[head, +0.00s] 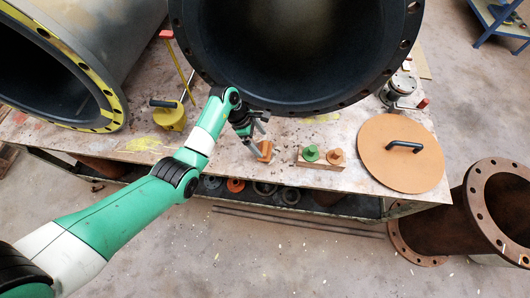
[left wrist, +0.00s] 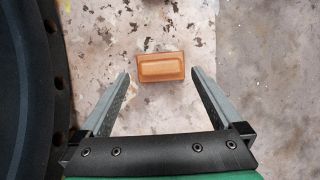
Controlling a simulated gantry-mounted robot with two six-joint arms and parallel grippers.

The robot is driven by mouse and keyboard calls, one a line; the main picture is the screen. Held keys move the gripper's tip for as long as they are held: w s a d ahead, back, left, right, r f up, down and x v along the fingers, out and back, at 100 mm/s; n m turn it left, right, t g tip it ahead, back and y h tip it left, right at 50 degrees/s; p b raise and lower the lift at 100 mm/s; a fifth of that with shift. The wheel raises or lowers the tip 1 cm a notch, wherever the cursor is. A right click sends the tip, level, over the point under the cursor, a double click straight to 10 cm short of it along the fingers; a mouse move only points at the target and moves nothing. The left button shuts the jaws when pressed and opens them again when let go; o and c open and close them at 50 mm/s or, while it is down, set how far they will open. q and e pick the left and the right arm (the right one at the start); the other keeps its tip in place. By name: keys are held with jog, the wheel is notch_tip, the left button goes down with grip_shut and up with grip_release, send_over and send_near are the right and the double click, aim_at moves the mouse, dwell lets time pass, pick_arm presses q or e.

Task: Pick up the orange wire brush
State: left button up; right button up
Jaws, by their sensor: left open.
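The orange wire brush (head: 265,151) lies on the worn workbench, near its front edge and below the large dark pipe. It also shows in the left wrist view (left wrist: 161,68) as an orange-brown block, apart from the fingers and just past their tips, roughly centred between them. My left gripper (head: 256,134) is open and empty above the bench, close to the brush. In the left wrist view its two fingers (left wrist: 160,74) are spread wide on either side. The brush's bristles are hidden. My right gripper is not in view.
The large dark pipe flange (head: 290,108) stands close behind the brush. A yellow container (head: 171,116) stands left. The bench edge is near.

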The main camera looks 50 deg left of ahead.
aim_at(264, 148)
pick_arm(q)
jog(key=b+x, duration=0.1)
jog(key=x, duration=0.2)
jog(key=shift+d+f+b, duration=0.1)
jog(key=shift+f+b, duration=0.2)
jog(key=shift+f, duration=0.05)
jog(key=shift+r, duration=0.1)
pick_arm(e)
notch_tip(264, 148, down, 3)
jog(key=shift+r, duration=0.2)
pick_arm(q)
jog(key=shift+c, duration=0.2)
jog(key=c, duration=1.2)
jog(key=shift+r, duration=0.1)
notch_tip(264, 148, up, 4)
jog(key=p, duration=0.4)
jog(key=shift+s+r, duration=0.15)
jog(key=shift+r, duration=0.05)
jog(key=s+d+r+p, duration=0.3)
jog(key=s+r+p, duration=0.5)
jog(key=s, duration=0.5)
jog(key=shift+d+r+p, duration=0.25)
jog(key=shift+d+p, duration=0.05)
jog(key=shift+p, duration=0.45)
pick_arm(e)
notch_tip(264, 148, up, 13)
